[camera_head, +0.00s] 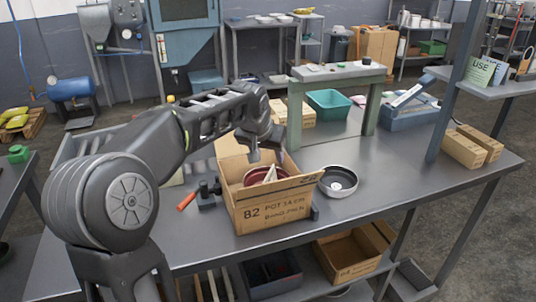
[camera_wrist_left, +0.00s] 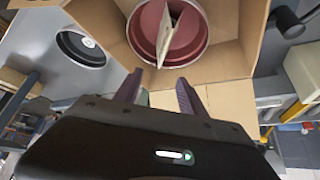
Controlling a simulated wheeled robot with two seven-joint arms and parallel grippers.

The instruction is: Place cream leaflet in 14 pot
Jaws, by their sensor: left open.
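An open cardboard box (camera_head: 270,207) on the bench is printed "82" and "POT 14 cm", or close to it. Inside is a dark red pot (camera_head: 254,176), also seen in the left wrist view (camera_wrist_left: 147,30). The cream leaflet (camera_head: 271,174) stands on edge inside the red pot, and shows as a thin tilted strip in the left wrist view (camera_wrist_left: 168,35). My left gripper (camera_head: 262,158) is over the box; its fingers (camera_wrist_left: 160,86) are apart with nothing between them, clear of the leaflet. My right gripper is in neither view.
A dark pan with a pale inside (camera_head: 339,182) stands right of the box. A tool with an orange handle (camera_head: 187,201) lies left of it. A raised shelf (camera_head: 338,72) with a teal bin (camera_head: 329,103) stands behind. The bench's right front is clear.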

